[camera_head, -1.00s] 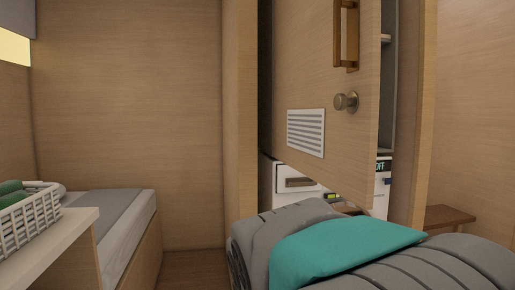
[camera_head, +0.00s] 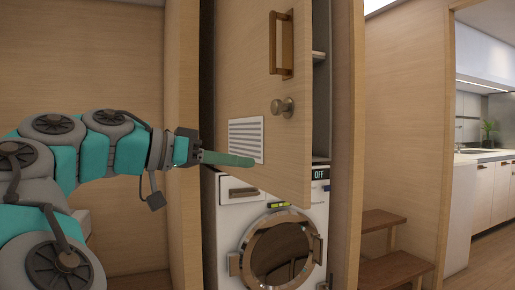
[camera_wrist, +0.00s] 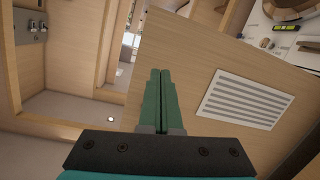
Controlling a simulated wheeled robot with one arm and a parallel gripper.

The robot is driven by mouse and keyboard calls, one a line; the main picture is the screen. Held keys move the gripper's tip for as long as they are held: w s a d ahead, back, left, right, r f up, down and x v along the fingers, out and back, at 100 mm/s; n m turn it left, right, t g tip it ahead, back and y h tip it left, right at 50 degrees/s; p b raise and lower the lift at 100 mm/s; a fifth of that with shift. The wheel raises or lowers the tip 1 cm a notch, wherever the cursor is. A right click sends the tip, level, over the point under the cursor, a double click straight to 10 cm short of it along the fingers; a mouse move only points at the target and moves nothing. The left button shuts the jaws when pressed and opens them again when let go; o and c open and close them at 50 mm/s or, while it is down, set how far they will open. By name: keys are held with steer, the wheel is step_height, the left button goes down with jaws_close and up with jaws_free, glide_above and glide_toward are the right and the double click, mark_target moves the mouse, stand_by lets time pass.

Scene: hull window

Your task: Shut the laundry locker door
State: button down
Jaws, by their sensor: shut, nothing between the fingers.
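The laundry locker door (camera_head: 240,80) is a pale wood panel standing part open, its free right edge swung out towards me. It bears a bronze bar handle (camera_head: 281,45), a round knob (camera_head: 283,107) and a white slatted vent (camera_head: 246,138). My gripper (camera_head: 252,161) is shut and empty, its green fingers in front of the door at the vent's lower edge. In the wrist view the closed fingertips (camera_wrist: 160,76) point along the wood door (camera_wrist: 210,70), with the vent (camera_wrist: 245,98) to their right. I cannot tell whether they touch it.
A white washing machine (camera_head: 270,228) with a round door stands below, inside the locker. Shelves show behind the door's free edge. Wooden steps (camera_head: 390,268) stand at the right, and a kitchen counter (camera_head: 480,156) lies beyond a doorway.

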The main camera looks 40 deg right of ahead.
steer(key=w+a+r+m+h, duration=0.2)
steer(key=a+m, duration=0.1)
steer(key=a, duration=0.2)
steer(key=b, duration=0.3)
glide_toward(291, 146)
steer(key=shift+g, duration=0.4)
steer(key=d, duration=0.7)
steer(key=shift+s, duration=0.35)
